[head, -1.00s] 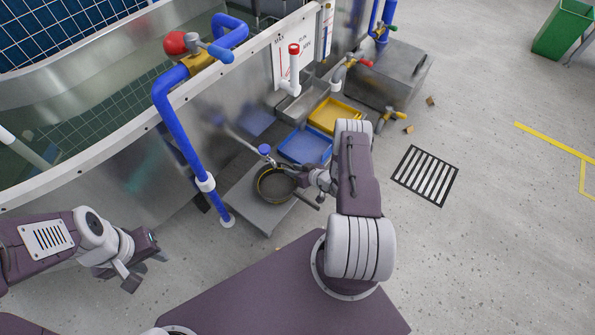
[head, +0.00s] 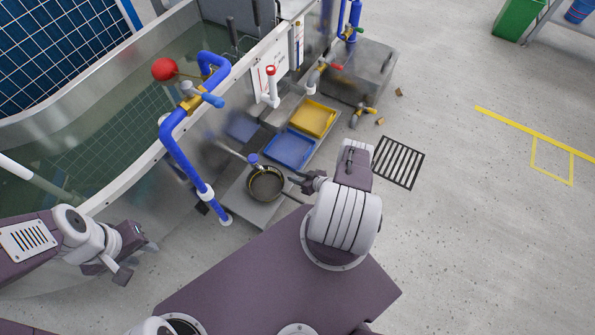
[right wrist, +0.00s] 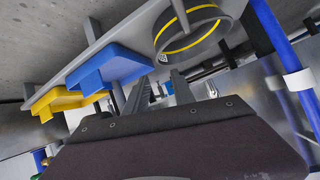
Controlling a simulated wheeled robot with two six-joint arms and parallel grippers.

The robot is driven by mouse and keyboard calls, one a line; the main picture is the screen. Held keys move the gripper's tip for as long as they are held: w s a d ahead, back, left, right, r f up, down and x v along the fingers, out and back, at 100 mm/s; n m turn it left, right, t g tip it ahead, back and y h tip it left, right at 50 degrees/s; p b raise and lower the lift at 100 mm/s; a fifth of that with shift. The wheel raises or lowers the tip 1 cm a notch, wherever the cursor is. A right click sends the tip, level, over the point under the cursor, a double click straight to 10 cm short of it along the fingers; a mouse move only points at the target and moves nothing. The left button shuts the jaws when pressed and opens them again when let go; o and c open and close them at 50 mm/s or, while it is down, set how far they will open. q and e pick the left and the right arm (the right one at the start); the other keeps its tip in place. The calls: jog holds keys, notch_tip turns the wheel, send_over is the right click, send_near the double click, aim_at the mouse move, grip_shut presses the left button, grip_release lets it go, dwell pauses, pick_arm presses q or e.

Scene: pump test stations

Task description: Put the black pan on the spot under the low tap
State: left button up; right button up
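The black pan (head: 266,186), round with a yellow band inside, sits upright on the low grey platform (head: 258,217). The low tap (head: 253,159), with a blue knob, stands at the pan's back edge; I cannot tell exactly where its outlet falls. My right gripper (head: 298,180) is just right of the pan. In the right wrist view the pan (right wrist: 192,42) shows at the upper right, and the gripper fingers (right wrist: 160,85) are apart with nothing seen between them. My left gripper (head: 136,262) is open and empty, far left of the pan.
A blue tray (head: 290,150) and a yellow tray (head: 314,119) lie behind the pan along the tank wall. A blue pipe (head: 182,160) rises left of the platform. Floor to the right, around the drain grate (head: 399,163), is mostly clear.

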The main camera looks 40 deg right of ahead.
jog(key=w+a+r+g+y, duration=0.1)
jog(key=a+r+g+y, duration=0.2)
jog(key=r, duration=0.4)
jog(key=a+r+n+g, duration=0.1)
jog(key=a+r+g, duration=0.2)
jog(key=a+r, duration=0.35)
jog(key=w+a+r+g+y, duration=0.1)
jog(key=a+r+g+y, duration=0.15)
jog(key=r, duration=0.65)
jog(key=s+a+r+h, duration=0.2)
jog(key=s+r+h, duration=0.2)
jog(key=r, duration=0.5)
jog(key=s+a+r+m+g+h, duration=0.1)
jog(key=s+r+h, duration=0.3)
jog(key=s+r, duration=0.5)
jog(key=shift+s+a+m, duration=0.2)
jog(key=shift+a+m, duration=0.1)
jog(key=shift+a, duration=0.25)
